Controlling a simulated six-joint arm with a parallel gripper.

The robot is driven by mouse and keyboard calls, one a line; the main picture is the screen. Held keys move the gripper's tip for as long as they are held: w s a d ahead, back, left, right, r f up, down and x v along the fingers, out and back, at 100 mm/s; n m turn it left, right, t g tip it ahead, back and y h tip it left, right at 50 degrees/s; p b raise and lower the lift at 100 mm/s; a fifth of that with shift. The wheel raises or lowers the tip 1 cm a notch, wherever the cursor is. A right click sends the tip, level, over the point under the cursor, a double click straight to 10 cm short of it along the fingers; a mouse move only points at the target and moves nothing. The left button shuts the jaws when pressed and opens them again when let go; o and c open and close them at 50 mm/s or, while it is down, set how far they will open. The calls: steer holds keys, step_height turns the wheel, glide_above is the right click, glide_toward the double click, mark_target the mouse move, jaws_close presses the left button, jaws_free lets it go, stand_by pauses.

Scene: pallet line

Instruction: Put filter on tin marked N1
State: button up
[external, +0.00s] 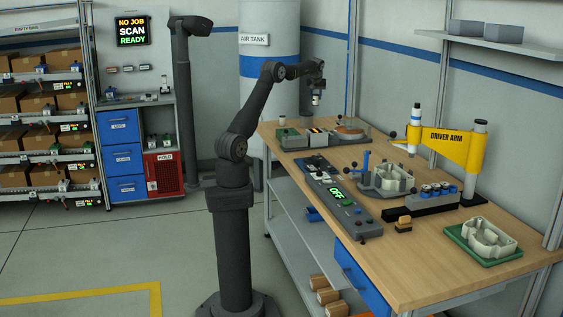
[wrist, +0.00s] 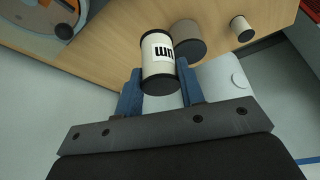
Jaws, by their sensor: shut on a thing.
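My gripper (external: 316,88) is raised above the far end of the bench. In the wrist view its blue fingers (wrist: 160,92) are shut on a white cylinder (wrist: 150,50) with dark ends, which looks like the filter. Its label carries dark letters, seen partly and at an angle. The held cylinder also shows small and pale below the gripper in the external view (external: 316,99). Behind it in the wrist view is a grey-brown cylinder (wrist: 189,42). A small white cylinder with a dark end (wrist: 241,28) is farther right near the bench edge. I cannot read an N1 mark anywhere.
A round-topped unit (external: 349,131) stands at the far end.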

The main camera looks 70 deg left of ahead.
steer(key=shift+w+a+r+n, duration=0.25)
steer(key=shift+a+r+n, duration=0.45)
steer(key=shift+r, duration=0.05)
steer(key=shift+s+a+f, duration=0.1)
steer(key=shift+a, duration=0.2)
steer(key=s+a+f, duration=0.3)
steer(key=a+f, duration=0.7)
steer(key=shift+a+f, duration=0.25)
steer(key=shift+f, duration=0.05)
steer(key=shift+s+f, duration=0.1)
steer(key=o, duration=0.5)
steer(key=shift+f, duration=0.1)
steer(key=o, duration=0.5)
steer(key=shift+c, duration=0.2)
